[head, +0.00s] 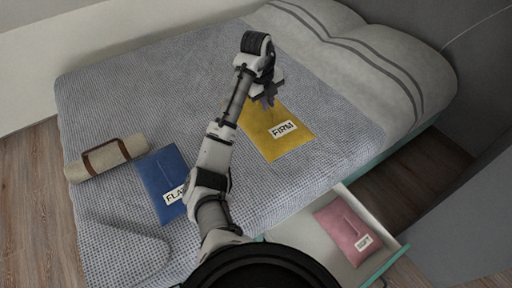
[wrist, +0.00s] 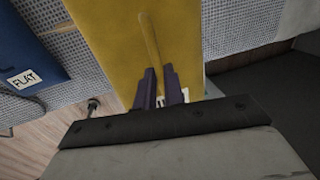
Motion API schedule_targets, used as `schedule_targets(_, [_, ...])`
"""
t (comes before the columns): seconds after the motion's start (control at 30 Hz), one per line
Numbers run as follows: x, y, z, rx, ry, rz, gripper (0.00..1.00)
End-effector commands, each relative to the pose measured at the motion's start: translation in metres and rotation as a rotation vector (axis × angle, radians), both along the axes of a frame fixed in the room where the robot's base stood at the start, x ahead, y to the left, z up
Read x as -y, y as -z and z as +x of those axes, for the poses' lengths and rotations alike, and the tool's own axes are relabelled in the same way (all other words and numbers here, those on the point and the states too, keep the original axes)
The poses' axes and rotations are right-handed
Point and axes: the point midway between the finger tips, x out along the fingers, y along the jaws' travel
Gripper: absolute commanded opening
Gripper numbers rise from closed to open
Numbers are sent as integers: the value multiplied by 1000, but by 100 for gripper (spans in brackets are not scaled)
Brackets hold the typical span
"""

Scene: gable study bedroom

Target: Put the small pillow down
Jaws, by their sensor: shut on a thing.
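A flat yellow pillow labelled FIRM (head: 275,136) is over the grey bed, near the big pillows. It also fills the middle of the wrist view (wrist: 112,45). My gripper (head: 267,99) is above its far part. In the wrist view the purple fingers (wrist: 159,80) are shut on a raised yellow ridge of this pillow. I cannot tell whether its underside touches the blanket. A blue pillow labelled FLAT (head: 158,172) lies on the bed to the left, partly behind my arm. A pink pillow (head: 342,229) with a small, unclear label lies in the open drawer.
The bed's waffle blanket (head: 130,90) has free room at the far left. A beige roll with brown straps (head: 122,153) lies near the left edge. Large grey pillows (head: 350,55) fill the far right end. The open drawer (head: 299,233) juts out at the bed's lower right.

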Motion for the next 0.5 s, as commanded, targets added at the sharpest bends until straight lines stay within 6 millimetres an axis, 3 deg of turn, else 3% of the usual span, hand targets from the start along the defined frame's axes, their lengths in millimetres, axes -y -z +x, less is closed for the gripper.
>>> schedule_targets(0.03, [3, 22, -1, -3, 2, -5, 0])
schedule_targets(0.2, [3, 70, -1, -4, 2, -4, 0])
schedule_targets(0.5, [0, 121, 0, -1, 0, -1, 0])
